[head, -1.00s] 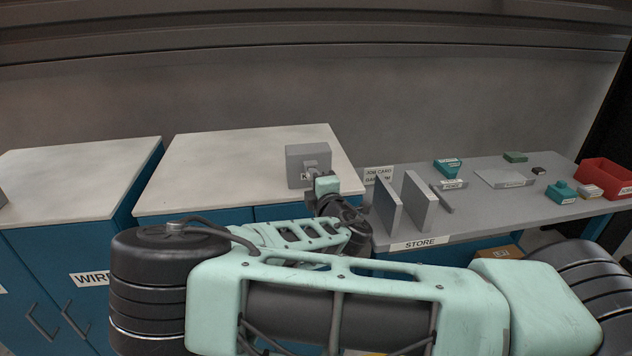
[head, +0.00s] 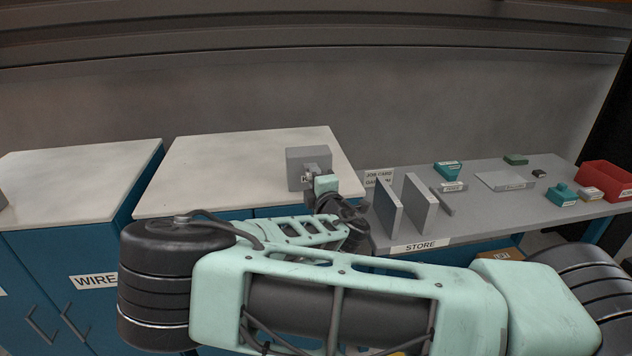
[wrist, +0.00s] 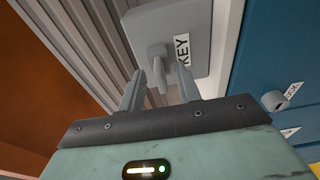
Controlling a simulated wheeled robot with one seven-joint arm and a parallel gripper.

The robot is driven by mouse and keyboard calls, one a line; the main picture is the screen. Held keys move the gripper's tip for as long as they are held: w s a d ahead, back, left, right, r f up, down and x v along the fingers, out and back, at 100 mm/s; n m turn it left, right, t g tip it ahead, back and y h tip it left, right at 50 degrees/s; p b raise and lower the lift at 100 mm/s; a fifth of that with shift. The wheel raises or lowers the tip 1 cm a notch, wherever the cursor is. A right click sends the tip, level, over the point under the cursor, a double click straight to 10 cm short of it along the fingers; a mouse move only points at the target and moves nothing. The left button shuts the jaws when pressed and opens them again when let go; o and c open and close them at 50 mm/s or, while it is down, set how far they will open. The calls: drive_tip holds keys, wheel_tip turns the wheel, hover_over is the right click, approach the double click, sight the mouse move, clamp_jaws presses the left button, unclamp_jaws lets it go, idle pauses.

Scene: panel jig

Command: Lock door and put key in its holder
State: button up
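A grey key holder block (head: 302,158) stands on the right part of the white cabinet top. In the wrist view the holder (wrist: 196,28) carries a KEY label and a grey piece (wrist: 157,58) sticks out from it towards me. I cannot tell whether that piece is the key or part of the holder. My gripper (wrist: 161,76) is open, with its fingers apart on either side of the piece's near end. In the head view my gripper is mostly hidden by my wrist. A round grey lock-like part (wrist: 275,100) sits on the blue cabinet front (wrist: 262,60).
A grey STORE bench (head: 462,222) to the right carries two upright panels (head: 402,205), teal and green blocks and a red bin (head: 606,180). A WIRE-labelled cabinet (head: 60,185) stands left. The white top (head: 220,175) left of the holder is clear.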

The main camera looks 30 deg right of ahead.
drive_tip(key=s+a+p, duration=0.3)
drive_tip(key=s+p, duration=0.5)
drive_tip(key=s, duration=0.9)
drive_tip(key=shift+a, duration=0.15)
drive_tip(key=shift+f, duration=0.1)
idle(0.4)
